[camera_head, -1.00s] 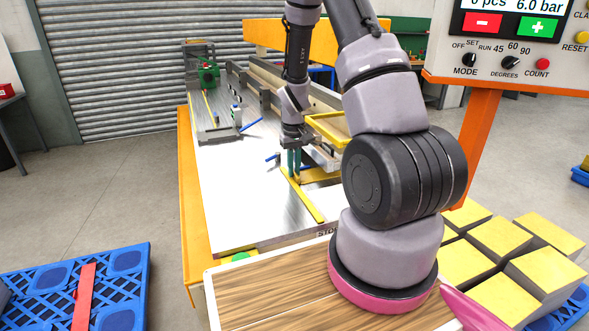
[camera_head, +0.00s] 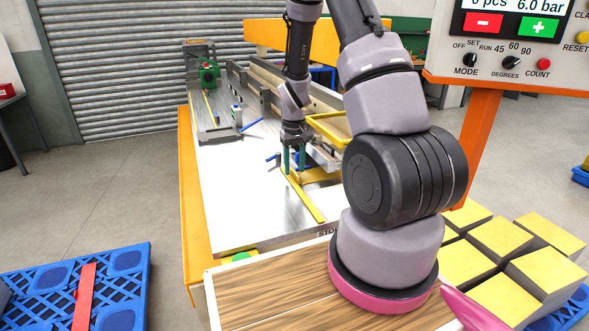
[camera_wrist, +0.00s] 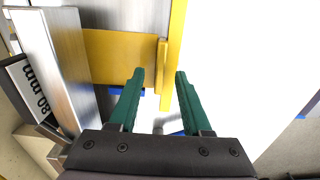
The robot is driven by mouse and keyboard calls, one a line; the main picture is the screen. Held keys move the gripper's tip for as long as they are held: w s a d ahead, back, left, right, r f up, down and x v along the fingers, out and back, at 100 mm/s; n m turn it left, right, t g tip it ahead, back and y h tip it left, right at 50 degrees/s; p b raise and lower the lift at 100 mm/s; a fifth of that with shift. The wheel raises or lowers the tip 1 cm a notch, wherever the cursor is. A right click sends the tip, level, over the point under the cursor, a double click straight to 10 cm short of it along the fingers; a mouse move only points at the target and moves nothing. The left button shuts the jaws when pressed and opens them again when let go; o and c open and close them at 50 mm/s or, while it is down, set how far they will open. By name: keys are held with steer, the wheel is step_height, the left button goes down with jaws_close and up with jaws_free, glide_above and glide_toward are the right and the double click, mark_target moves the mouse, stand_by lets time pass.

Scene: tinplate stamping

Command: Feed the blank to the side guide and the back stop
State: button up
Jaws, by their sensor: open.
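A yellow plate (camera_wrist: 118,55), which looks like the blank, lies flat on the metal table (camera_head: 230,200). A narrow yellow tab (camera_wrist: 162,75) stands at its right end in the wrist view. A long yellow strip (camera_head: 308,203), perhaps the side guide, runs along the table beside it. A silver metal bar (camera_wrist: 50,60) by an "80 mm" label stands close to the plate's left end; I cannot tell whether they touch or whether it is the back stop. My gripper (camera_head: 294,172) is open, its green fingers (camera_wrist: 160,75) apart on either side of the tab.
A control panel (camera_head: 510,40) on an orange post stands at the right. Several yellow-topped blocks (camera_head: 500,240) sit at the lower right. A small stand (camera_head: 222,130) and a blue-handled tool (camera_head: 252,125) are farther back on the table. The table's front left is clear.

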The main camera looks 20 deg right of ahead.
step_height(320, 180, up, 10)
stand_by(0.3)
steer(key=shift+f, duration=0.1)
steer(key=s+a+r+m+t, duration=0.1)
steer(key=s+r, duration=0.2)
steer(key=r, duration=0.3)
steer(key=s+a+r+t+y, duration=0.1)
steer(key=s+r, duration=0.1)
steer(key=r, duration=0.4)
steer(key=s+a+r+m+t, duration=0.1)
steer(key=s+r, duration=0.2)
steer(key=r, duration=0.3)
steer(key=s+a+r+m+t, duration=0.1)
steer(key=s+r+t, duration=0.1)
steer(key=s+r, duration=0.2)
steer(key=s+a+r+m+t+y, duration=0.1)
steer(key=s+a+r+t, duration=0.1)
steer(key=s+r, duration=0.3)
steer(key=s, duration=0.4)
steer(key=shift+s+a, duration=0.25)
steer(key=shift+s, duration=0.1)
